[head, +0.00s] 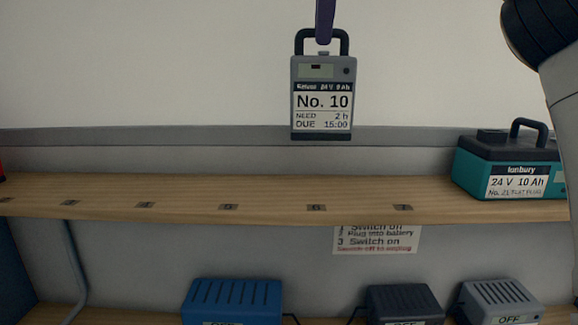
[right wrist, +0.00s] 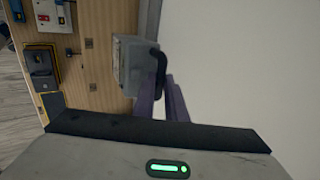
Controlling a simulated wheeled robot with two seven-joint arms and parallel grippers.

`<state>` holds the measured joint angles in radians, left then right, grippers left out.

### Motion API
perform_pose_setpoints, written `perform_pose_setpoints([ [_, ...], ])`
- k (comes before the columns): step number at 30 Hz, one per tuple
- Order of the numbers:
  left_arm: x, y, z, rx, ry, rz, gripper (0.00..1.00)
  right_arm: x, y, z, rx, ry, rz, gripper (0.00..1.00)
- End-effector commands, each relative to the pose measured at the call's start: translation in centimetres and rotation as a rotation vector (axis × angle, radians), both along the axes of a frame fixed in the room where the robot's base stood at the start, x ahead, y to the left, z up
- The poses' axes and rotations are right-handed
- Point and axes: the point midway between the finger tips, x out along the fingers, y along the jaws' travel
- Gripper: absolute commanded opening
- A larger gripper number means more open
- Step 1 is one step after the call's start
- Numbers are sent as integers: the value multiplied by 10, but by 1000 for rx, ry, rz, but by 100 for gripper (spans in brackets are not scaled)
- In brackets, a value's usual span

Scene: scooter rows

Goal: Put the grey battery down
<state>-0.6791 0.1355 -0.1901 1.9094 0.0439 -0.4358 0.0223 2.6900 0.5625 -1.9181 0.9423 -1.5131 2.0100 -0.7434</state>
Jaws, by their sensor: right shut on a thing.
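The grey battery (head: 322,97) hangs upright in the head view. Its label reads "No. 10, NEED 2 h, DUE 15:00". My right gripper (head: 325,22), with purple fingers, is shut on its dark top handle. In the picture the battery is above the wooden shelf (head: 270,190), over the mark 6, with wall showing between its base and the shelf. The right wrist view also shows the battery (right wrist: 130,65) and the purple fingers (right wrist: 163,103) at its handle. My left gripper is not in view.
A teal battery (head: 508,165) labelled "Ionbury 24 V 10 Ah" stands at the shelf's right end. The shelf is bare around marks 4 to 7. Below are a blue charger (head: 232,300), a dark charger (head: 402,303) and a grey charger (head: 500,300). An instruction sign (head: 376,240) hangs under the shelf.

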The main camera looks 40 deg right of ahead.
Motion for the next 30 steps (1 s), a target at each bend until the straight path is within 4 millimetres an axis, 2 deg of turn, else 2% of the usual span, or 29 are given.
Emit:
perform_pose_setpoints([
  [8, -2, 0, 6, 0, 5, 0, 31, 0, 1, 6, 32, 36, -3, 0],
  [17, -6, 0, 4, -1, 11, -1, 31, 1, 1, 2, 47, 54, 2, 0],
  [30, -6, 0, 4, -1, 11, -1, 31, 1, 0, -46, 47, 52, 2, 0],
])
